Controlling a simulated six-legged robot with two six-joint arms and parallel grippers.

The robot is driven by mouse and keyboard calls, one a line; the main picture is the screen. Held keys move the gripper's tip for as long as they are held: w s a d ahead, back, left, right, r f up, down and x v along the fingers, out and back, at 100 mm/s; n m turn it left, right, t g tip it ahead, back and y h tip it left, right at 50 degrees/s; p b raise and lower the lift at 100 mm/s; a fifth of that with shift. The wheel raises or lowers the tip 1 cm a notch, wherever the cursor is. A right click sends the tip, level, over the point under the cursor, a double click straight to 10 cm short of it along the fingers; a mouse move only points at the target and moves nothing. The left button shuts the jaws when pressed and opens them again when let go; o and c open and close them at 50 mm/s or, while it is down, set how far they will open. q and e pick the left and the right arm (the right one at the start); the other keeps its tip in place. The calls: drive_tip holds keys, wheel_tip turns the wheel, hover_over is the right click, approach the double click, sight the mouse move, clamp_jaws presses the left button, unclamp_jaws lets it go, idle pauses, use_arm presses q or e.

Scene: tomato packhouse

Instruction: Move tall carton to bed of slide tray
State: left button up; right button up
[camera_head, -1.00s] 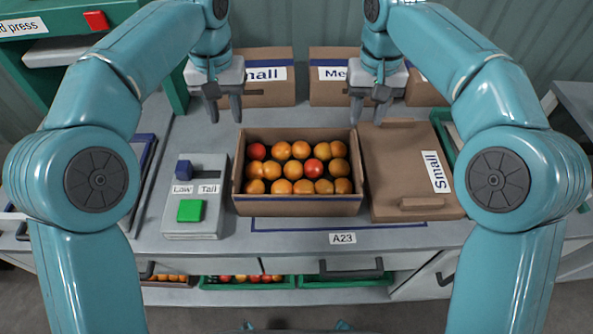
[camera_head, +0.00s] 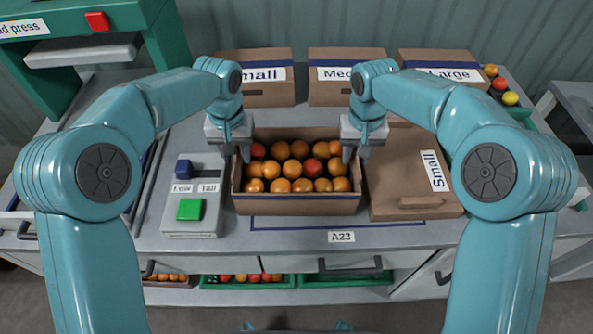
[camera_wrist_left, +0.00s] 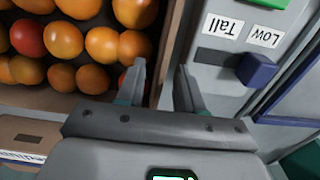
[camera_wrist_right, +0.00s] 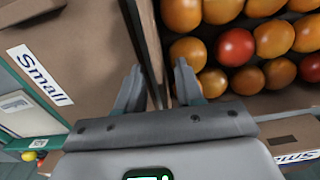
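The open brown carton (camera_head: 297,206), full of orange and red tomatoes, stands on the grey bench at the centre. My left gripper (camera_head: 237,156) is open at its left wall; in the left wrist view the fingers (camera_wrist_left: 160,82) are apart, with the wall rim (camera_wrist_left: 172,45) running between them. My right gripper (camera_head: 356,156) is open at the right wall; in the right wrist view its fingers (camera_wrist_right: 157,80) stand apart around that wall. Contact cannot be told. A blue-edged tray (camera_head: 146,178), partly hidden by my left arm, lies on the left; whether it is the slide tray is unclear.
A brown lid (camera_head: 400,165) labelled Small lies against the carton's right side. A control box (camera_head: 192,225) with a blue Low/Tall slider and green button stands left. Boxes marked Small (camera_head: 255,93), Medium and Large (camera_head: 447,92) line the back. A green press (camera_head: 150,40) stands back left.

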use_arm(q)
drive_tip(key=shift+w, duration=0.15)
clamp_jaws()
use_arm(e)
drive_tip(key=shift+w, duration=0.15)
clamp_jaws()
use_arm(q)
drive_tip(key=shift+a+r, duration=0.1)
idle(0.7)
